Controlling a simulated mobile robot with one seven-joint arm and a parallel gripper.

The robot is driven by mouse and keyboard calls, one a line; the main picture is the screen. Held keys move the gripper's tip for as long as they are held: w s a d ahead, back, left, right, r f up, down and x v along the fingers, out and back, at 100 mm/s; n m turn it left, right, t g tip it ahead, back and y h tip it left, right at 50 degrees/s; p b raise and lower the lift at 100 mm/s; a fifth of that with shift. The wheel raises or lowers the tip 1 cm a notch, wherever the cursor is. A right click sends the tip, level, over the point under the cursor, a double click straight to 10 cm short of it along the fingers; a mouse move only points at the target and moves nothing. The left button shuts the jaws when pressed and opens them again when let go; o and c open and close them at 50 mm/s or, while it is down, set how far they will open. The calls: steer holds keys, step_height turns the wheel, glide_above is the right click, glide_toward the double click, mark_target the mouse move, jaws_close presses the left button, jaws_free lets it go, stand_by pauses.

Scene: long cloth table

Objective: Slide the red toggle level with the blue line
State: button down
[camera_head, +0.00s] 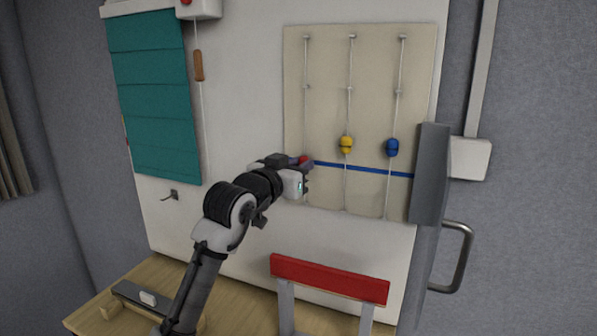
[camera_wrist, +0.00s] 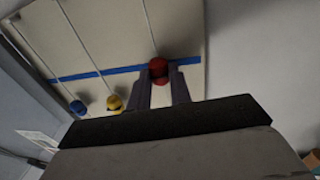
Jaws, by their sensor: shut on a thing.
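The red toggle (camera_head: 303,160) is on the leftmost cord of the beige board (camera_head: 325,110), partly hidden by my gripper in the head view. In the wrist view the red toggle (camera_wrist: 158,68) sits between my two fingers. My gripper (camera_head: 307,171) is shut on it, and the fingers also show in the wrist view (camera_wrist: 161,88). The blue line (camera_head: 360,170) runs across the board. In the wrist view the blue line (camera_wrist: 115,71) passes behind the toggle, which overlaps it. A small offset between them is hard to judge.
A yellow toggle (camera_head: 346,145) and a blue toggle (camera_head: 392,148) hang on the other cords, above the line. A grey box (camera_head: 430,172) juts out at the board's right edge. A red-topped rack (camera_head: 328,279) stands below. A teal blind (camera_head: 152,95) hangs at left.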

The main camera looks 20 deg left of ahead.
steer(key=c, duration=1.3)
jaws_free()
steer(key=shift+o, duration=0.2)
steer(key=s+a+b, duration=0.2)
steer(key=s+b, duration=0.2)
steer(key=s, duration=0.9)
steer(key=shift+s+a, duration=0.3)
